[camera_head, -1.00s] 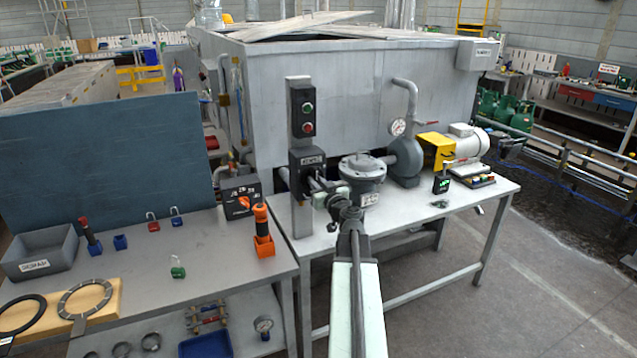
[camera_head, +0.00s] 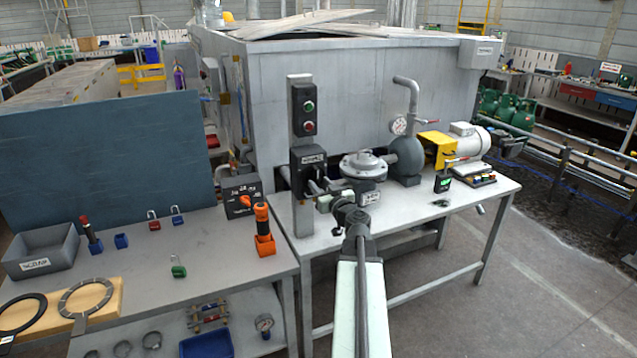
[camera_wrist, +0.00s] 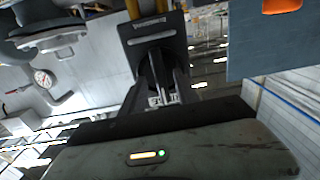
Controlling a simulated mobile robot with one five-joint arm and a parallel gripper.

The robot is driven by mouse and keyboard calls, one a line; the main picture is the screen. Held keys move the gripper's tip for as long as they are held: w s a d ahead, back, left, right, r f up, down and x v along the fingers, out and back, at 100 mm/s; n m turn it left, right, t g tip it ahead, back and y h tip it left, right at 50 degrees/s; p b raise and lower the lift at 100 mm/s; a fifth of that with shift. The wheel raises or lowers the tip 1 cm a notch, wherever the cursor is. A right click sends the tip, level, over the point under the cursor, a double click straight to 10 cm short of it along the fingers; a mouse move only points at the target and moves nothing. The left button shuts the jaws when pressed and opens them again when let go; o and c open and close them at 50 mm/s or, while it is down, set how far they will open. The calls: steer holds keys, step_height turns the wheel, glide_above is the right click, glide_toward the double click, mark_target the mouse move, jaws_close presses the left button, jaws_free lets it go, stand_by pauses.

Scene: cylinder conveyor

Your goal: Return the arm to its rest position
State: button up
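My arm reaches from the bottom of the head view toward the dark switch box (camera_head: 308,160) on the grey post. My gripper (camera_head: 325,195) is just in front of the lower part of that box, left of the grey flanged valve (camera_head: 363,166). It is small there, and I cannot tell whether it touches the box. In the wrist view my gripper (camera_wrist: 163,96) shows dark fingers beyond its body, which carries a small lit indicator. Whether the fingers are apart or closed on something is unclear.
A red-and-green button box (camera_head: 304,110) is above the switch box. A pressure gauge (camera_head: 398,125), pump and yellow-guarded motor (camera_head: 466,138) stand to the right. At left, the grey bench (camera_head: 215,240) holds an orange-handled tool (camera_head: 262,225), padlocks and a grey bin (camera_head: 40,254). Floor at right is open.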

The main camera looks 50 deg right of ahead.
steer(key=v, duration=0.5)
steer(key=shift+s, duration=0.1)
